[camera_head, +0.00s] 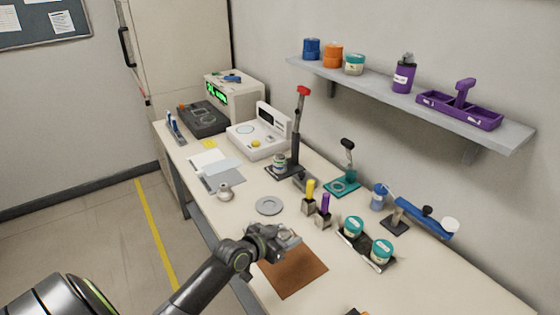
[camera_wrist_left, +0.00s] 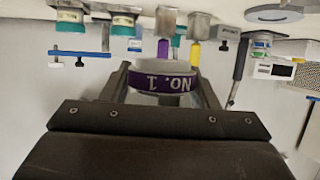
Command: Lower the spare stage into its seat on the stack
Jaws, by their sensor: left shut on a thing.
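My left gripper (camera_head: 282,243) is shut on a pale ring-shaped stage and holds it above the table, over the brown mat. A short stack (camera_head: 280,160) stands on the dark base of a red-topped press (camera_head: 297,130), away from my gripper. The stack also shows in the left wrist view (camera_wrist_left: 262,45). My right gripper is not in view.
A grey disc (camera_head: 269,205) lies on the table near my left gripper. Yellow- and purple-handled tools (camera_head: 317,202) stand in small blocks close by. Teal-lidded jars (camera_head: 381,250) are to the right. A brown mat (camera_head: 294,275) lies in front. A shelf (camera_head: 410,100) hangs on the wall.

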